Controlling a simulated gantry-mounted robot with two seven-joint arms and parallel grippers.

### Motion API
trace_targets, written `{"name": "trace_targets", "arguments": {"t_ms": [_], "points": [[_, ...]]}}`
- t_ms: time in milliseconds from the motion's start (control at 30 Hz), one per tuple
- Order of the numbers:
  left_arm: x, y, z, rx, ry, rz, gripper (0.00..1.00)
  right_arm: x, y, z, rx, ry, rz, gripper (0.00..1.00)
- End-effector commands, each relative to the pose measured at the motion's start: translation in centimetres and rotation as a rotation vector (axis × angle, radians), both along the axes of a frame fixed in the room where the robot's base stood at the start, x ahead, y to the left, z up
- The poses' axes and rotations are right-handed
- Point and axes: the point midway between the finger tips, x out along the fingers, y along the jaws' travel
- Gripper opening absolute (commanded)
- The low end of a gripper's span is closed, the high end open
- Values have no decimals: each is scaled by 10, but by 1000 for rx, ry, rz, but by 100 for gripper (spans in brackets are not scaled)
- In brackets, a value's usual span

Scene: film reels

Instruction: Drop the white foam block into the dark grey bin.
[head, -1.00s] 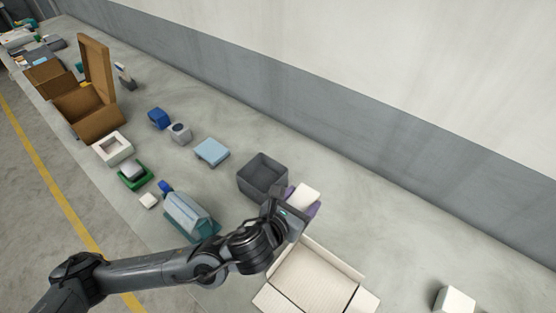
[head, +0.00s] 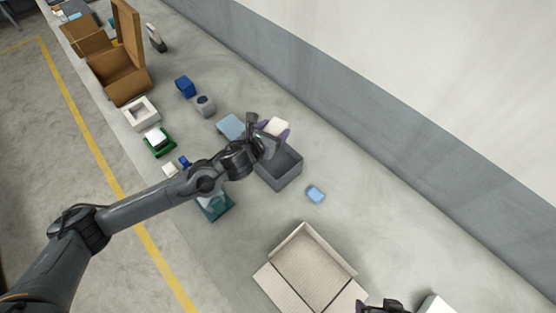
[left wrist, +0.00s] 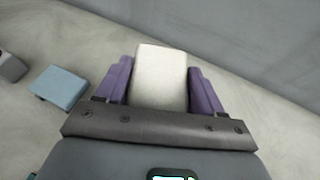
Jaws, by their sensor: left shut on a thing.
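The white foam block (head: 277,125) is held between the purple fingers of my left gripper (head: 274,128). The left wrist view also shows the block (left wrist: 161,77) gripped between both fingers (left wrist: 160,88). The dark grey bin (head: 284,179) stands on the grey surface. In the head view the block is at the bin's upper-left rim, raised above the surface; whether it is over the opening is unclear. My gripper and wrist hide part of the bin. My right gripper (head: 384,306) shows only partly at the bottom edge, and its jaws cannot be made out.
A light blue box (head: 231,127) lies just left of the bin. A small blue block (head: 316,194) lies to its right. An open cardboard box (head: 309,269) stands nearer. A teal container (head: 216,208) is partly behind my arm. The surface by the wall is clear.

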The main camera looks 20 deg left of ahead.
Motion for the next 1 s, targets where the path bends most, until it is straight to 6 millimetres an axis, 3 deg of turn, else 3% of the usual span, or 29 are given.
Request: {"name": "trace_targets", "arguments": {"t_ms": [600,1000], "points": [[2,3,-52,-2,0,4,38,2,-3,-35,-12,-3,7,89],[2,3,-59,0,0,4,38,2,-2,-39,-7,-3,2,89]]}}
